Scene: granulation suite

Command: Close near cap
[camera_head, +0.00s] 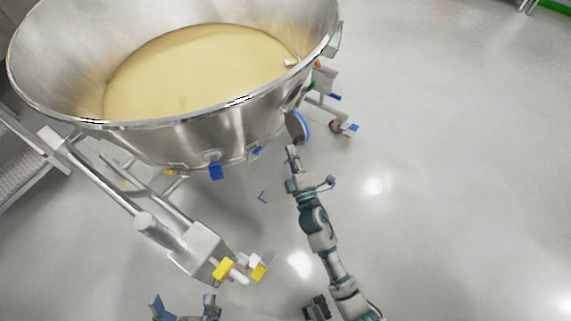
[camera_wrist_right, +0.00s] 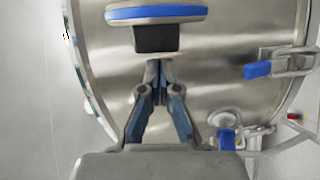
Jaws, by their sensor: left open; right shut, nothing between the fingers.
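The near cap (camera_head: 298,127) is a round disc with a blue rim, swung out from the right side of the steel bowl (camera_head: 190,145). In the right wrist view the cap (camera_wrist_right: 156,14) appears edge-on at the top, with a dark block (camera_wrist_right: 155,39) below it. My right gripper (camera_head: 292,151) is shut and empty just below the cap; its fingertips (camera_wrist_right: 158,64) appear close to the dark block, and I cannot tell whether they touch. My left gripper (camera_head: 185,306) is open and empty at the bottom edge, away from the cap.
The bowl holds pale yellow material (camera_head: 195,70). A steel frame arm (camera_head: 125,195) with yellow-marked wheels (camera_head: 240,270) extends toward me at left. Blue-handled latches (camera_head: 215,171) line the bowl; one (camera_wrist_right: 258,70) is right of the cap.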

